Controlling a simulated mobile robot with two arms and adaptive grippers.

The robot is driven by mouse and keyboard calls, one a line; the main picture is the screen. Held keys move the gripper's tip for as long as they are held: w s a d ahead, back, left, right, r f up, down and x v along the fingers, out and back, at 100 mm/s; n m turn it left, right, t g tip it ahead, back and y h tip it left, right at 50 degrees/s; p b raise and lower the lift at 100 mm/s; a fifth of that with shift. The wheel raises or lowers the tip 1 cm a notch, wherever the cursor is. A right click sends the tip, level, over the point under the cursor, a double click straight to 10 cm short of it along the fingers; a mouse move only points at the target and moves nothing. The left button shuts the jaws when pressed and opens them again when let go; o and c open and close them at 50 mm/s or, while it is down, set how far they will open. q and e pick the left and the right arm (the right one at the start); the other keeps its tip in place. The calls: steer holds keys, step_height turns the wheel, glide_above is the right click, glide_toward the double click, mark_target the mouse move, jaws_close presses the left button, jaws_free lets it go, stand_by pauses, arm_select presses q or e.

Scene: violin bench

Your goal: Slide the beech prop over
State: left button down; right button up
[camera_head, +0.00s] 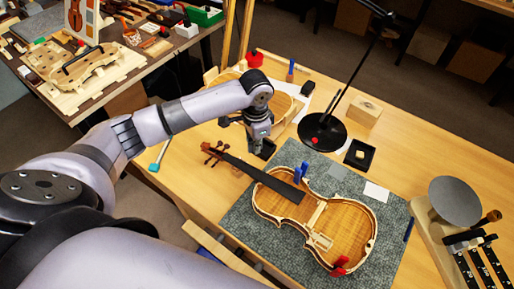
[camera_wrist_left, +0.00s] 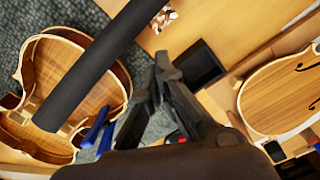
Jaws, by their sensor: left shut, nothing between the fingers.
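An open violin body (camera_head: 345,222) lies on the grey mat, and part of it shows in the left wrist view (camera_wrist_left: 52,72). I cannot tell for sure which pale piece is the beech prop. My left gripper (camera_head: 261,148) hangs above the bench, just beyond the violin's dark neck (camera_head: 262,178). It is shut and empty in the left wrist view (camera_wrist_left: 163,62), apart from the violin. My right gripper is not in view.
A blue clamp (camera_head: 301,172) and a red clamp (camera_head: 340,264) stand on the violin's rim. A black lamp base (camera_head: 322,131), a pale block (camera_head: 364,111) and a small black tray (camera_head: 360,154) stand beyond. The dark fingerboard (camera_wrist_left: 92,68) crosses the left wrist view.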

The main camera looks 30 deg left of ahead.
mark_target(253, 163)
arm_select(q)
step_height(253, 163, down, 9)
steer(key=shift+r+p, duration=0.15)
steer(key=shift+p, duration=0.3)
steer(key=shift+s+a+r+p, duration=0.2)
steer(key=shift+s+a+p, duration=0.25)
steer(key=shift+p, duration=0.45)
steer(key=shift+s+a+p, duration=0.15)
steer(key=shift+s+p, duration=0.15)
steer(key=shift+p, duration=0.05)
steer(key=shift+s+a+f, duration=0.1)
steer(key=shift+s, duration=0.05)
steer(key=shift+f, duration=0.1)
